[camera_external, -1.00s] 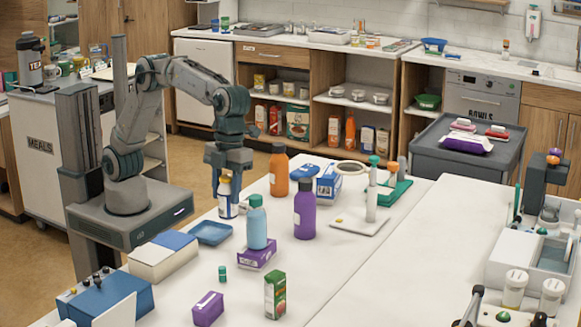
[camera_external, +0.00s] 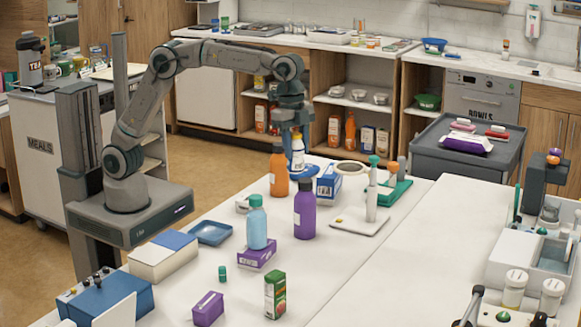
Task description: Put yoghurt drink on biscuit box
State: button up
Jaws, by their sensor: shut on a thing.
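My gripper (camera_external: 297,128) points down near the far left edge of the table, behind the orange bottle. It is shut on a small white bottle with blue on it (camera_external: 298,155), which looks like the yoghurt drink and hangs upright. A blue and white carton (camera_external: 328,187), likely the biscuit box, stands on the table just right of and nearer than the held bottle. Its top looks bare. The held bottle appears above or beside a round blue item (camera_external: 302,171); I cannot tell the gap between them.
The orange bottle (camera_external: 279,172) stands close left of the carton, and a purple bottle (camera_external: 304,212) in front. A white bowl (camera_external: 351,168) is behind right. A light-blue bottle (camera_external: 257,225) stands on a purple box (camera_external: 257,255).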

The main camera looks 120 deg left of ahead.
jog(key=s+a+n+y, duration=0.1)
jog(key=s+a+n, duration=0.1)
jog(key=a+n, duration=0.35)
jog(key=s+a+n, duration=0.2)
jog(key=a, duration=0.6)
jog(key=n+p, duration=0.4)
jog(key=n, duration=0.1)
send_over(322, 176)
notch_tip(322, 176, down, 11)
jog(key=shift+g+y, duration=0.3)
jog(key=shift+y, duration=0.1)
jog(key=shift+f+p, duration=0.3)
jog(key=shift+f, duration=1.95)
jog(key=shift+f, duration=0.25)
jog(key=o, duration=1)
jog(key=shift+r, duration=0.1)
jog(key=shift+o, duration=0.2)
